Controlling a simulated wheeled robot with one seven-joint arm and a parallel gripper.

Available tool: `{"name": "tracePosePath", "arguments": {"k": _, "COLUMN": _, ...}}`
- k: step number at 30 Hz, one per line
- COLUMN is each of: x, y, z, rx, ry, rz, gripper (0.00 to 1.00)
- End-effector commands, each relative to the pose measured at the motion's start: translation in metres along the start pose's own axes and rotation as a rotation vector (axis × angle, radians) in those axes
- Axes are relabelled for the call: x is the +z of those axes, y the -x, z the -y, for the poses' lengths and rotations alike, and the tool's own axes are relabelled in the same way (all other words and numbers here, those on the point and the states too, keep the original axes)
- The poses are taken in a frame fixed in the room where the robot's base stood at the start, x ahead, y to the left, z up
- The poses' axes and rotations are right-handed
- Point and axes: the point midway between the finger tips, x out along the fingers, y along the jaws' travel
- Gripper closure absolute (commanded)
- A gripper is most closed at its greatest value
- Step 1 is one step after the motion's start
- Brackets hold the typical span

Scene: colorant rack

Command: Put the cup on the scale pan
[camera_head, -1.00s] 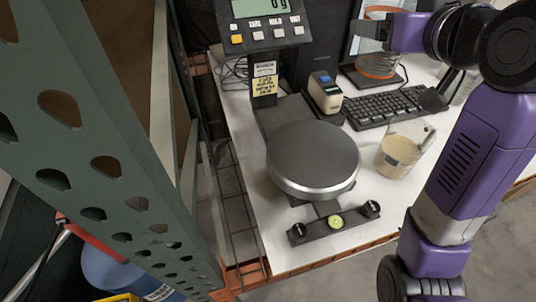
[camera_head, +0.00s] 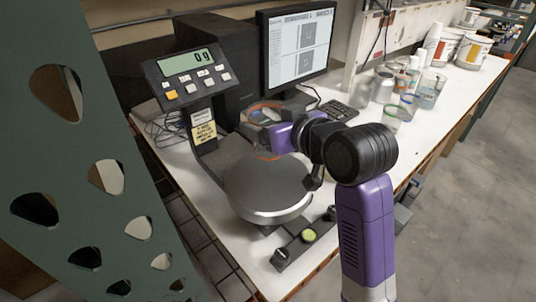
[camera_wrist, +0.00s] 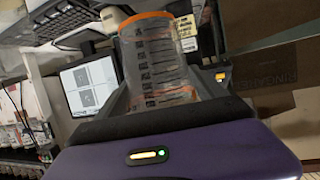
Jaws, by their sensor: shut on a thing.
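The cup is clear with an orange rim and printed markings. In the wrist view the cup (camera_wrist: 158,60) stands between the fingers of my gripper (camera_wrist: 165,92), which is shut on it. In the head view the cup (camera_head: 264,155) is partly hidden by my gripper (camera_head: 268,138) and appears over the far part of the scale pan (camera_head: 262,200). The pan is round, grey and bare where it shows. The scale display (camera_head: 187,62) reads 0 g. I cannot tell the gap between cup and pan.
A monitor (camera_head: 298,48) and a dark box stand behind the scale. A keyboard (camera_head: 338,110) lies to the right. Several clear cups and pails (camera_head: 470,50) stand farther along the white bench (camera_head: 440,105). A green perforated post (camera_head: 50,150) rises at the near left.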

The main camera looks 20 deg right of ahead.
Motion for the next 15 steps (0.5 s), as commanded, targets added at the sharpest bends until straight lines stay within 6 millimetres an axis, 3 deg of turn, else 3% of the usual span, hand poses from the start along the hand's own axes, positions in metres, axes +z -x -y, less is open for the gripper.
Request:
{"name": "tracePosePath", "arguments": {"k": 1, "x": 0.014, "y": -0.004, "z": 0.0, "rx": 0.0, "ry": -0.002, "rz": 0.007, "gripper": 0.58}}
{"name": "tracePosePath", "arguments": {"k": 4, "x": 0.031, "y": -0.011, "z": 0.0, "rx": 0.0, "ry": -0.002, "rz": 0.005, "gripper": 0.58}}
{"name": "tracePosePath", "arguments": {"k": 15, "x": 0.067, "y": -0.024, "z": 0.0, "rx": -0.001, "ry": -0.002, "rz": 0.004, "gripper": 0.58}}
